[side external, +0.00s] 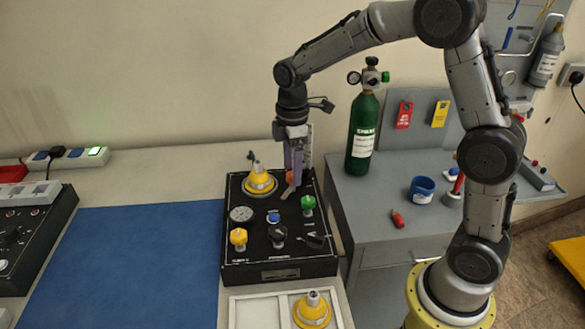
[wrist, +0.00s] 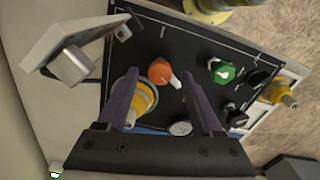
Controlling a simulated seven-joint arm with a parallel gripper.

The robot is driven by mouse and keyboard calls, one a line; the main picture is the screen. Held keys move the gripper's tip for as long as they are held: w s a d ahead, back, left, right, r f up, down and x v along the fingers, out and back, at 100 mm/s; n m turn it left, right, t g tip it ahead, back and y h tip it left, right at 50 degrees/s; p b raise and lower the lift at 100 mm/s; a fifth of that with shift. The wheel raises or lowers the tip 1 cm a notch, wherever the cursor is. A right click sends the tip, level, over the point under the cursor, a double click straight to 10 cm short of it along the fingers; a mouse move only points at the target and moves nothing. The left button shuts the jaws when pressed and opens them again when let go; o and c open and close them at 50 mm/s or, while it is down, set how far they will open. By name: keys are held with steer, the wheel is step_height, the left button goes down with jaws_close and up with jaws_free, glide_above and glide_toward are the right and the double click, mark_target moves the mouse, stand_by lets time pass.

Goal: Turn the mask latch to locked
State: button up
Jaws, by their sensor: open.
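The black trainer panel (side external: 265,263) stands at the bench's right side. I cannot read which control is the mask latch. An orange knob (wrist: 159,71) with a white pointer shows between my fingers in the wrist view; in the side view it (side external: 290,176) is partly hidden by my gripper. My gripper (side external: 293,181) points down over the panel's back right. In the wrist view my gripper (wrist: 160,80) has its purple fingers apart, with nothing held. Contact with the knob cannot be told. A yellow mask fitting (side external: 260,182) stands left of it.
A green knob (side external: 308,203), yellow knob (side external: 238,237), black knob (side external: 278,234) and gauge (side external: 241,214) crowd the panel. A grey bracketed plate (wrist: 75,45) shows near my fingers. The green cylinder (side external: 364,135) stands behind right. The blue mat (side external: 135,260) is clear.

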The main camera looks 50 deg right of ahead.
steer(key=shift+f, duration=0.4)
steer(key=shift+c, duration=0.3)
jaws_close()
